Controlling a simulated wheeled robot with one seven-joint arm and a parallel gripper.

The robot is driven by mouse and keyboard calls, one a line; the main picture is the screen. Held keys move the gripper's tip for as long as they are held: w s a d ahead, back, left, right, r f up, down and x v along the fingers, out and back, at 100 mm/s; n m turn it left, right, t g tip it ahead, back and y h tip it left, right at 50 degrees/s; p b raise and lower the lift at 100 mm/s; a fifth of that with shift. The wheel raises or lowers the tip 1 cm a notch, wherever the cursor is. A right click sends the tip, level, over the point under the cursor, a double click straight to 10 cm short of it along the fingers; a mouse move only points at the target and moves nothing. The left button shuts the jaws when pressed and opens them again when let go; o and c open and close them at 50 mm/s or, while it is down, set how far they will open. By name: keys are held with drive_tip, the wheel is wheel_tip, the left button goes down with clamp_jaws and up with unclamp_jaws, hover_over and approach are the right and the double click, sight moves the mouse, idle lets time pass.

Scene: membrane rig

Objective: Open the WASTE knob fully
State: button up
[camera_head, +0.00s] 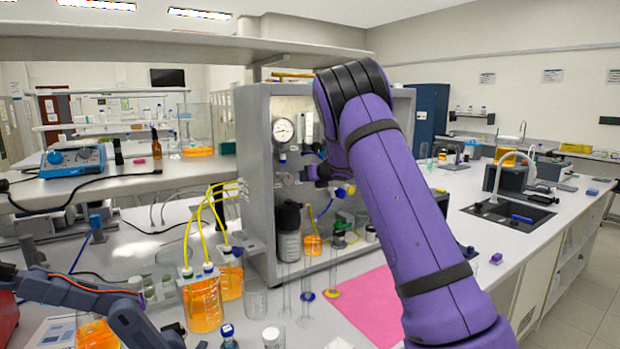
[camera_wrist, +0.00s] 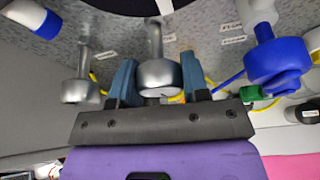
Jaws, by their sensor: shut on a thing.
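My gripper (camera_wrist: 160,84) is at the front of the rig panel. In the wrist view its two blue-grey fingers are closed on a silver knob (camera_wrist: 158,72) on a metal stem, one finger on each side. Another silver knob (camera_wrist: 81,88) stands to the left, apart from the fingers. A larger blue knob (camera_wrist: 277,63) is on the right. Small labels sit by the stems, but I cannot read WASTE on any, so the held knob's name is not clear. In the head view, my purple arm hides much of the panel and the held knob.
The grey rig cabinet (camera_head: 256,130) carries a round gauge (camera_head: 284,131). Yellow tubes run to beakers of orange liquid (camera_head: 203,303) at left. Slim glass cylinders (camera_head: 305,295) stand in front. A pink mat (camera_head: 362,312) lies on the bench beneath my arm.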

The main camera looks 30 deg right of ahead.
drive_tip(key=o, duration=0.9)
drive_tip(key=shift+o, duration=0.2)
drive_tip(key=shift+s, duration=0.1)
drive_tip(key=a+v, duration=0.1)
drive_tip(key=v, duration=0.9)
drive_tip(key=shift+s+d, duration=0.25)
drive_tip(key=shift+d, duration=0.3)
drive_tip(key=shift+r, duration=0.2)
drive_tip(key=s+a+r+m+g+h, duration=0.1)
drive_tip(key=s+a+r+m+h, duration=0.3)
drive_tip(key=s+m, duration=0.55)
drive_tip(key=s+a+r+m+g+h, duration=0.1)
drive_tip(key=s+a+r+m, duration=0.2)
drive_tip(key=s+r+m, duration=0.5)
drive_tip(key=s+a+f+m+g+y, duration=0.1)
drive_tip(key=s+a+m, duration=0.4)
drive_tip(key=s, duration=0.5)
drive_tip(key=s+a+f+m+g+y, duration=0.1)
drive_tip(key=s+a+f+m+g, duration=0.2)
drive_tip(key=s, duration=0.7)
drive_tip(key=s+a+f+m+g+y, duration=0.1)
drive_tip(key=s+a+f+m+g, duration=0.1)
drive_tip(key=s+a+f+m, duration=0.3)
drive_tip(key=s+a+m, duration=0.3)
drive_tip(key=s+m, duration=0.1)
drive_tip(key=s, duration=0.1)
drive_tip(key=shift+m+y, duration=0.35)
drive_tip(key=shift+y, duration=0.05)
